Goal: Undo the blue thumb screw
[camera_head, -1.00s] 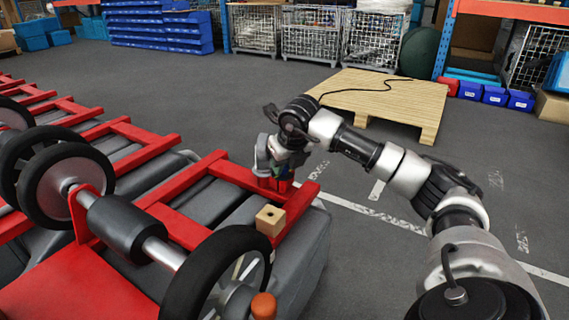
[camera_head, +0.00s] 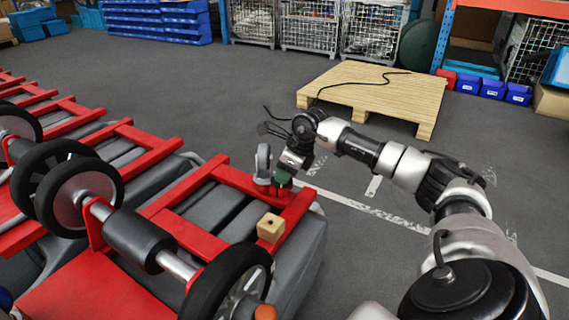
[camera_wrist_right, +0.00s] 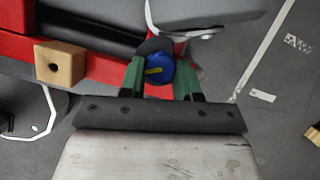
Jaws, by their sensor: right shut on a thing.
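The blue thumb screw (camera_wrist_right: 159,68) shows in the right wrist view, with a yellow mark across its round head. It sits at the end of the red frame (camera_head: 296,206). My right gripper (camera_head: 282,184) is over that corner of the frame. In the right wrist view its green fingers (camera_wrist_right: 160,76) are on both sides of the screw head, shut on it. In the head view the gripper hides the screw. My left gripper is in neither view.
A wooden block (camera_head: 270,227) with a hole sits on the red frame near my right gripper. A grey caster (camera_head: 263,165) stands beside the gripper. Black wheels (camera_head: 229,284) are at the front. A wooden pallet (camera_head: 380,94) lies behind on open floor.

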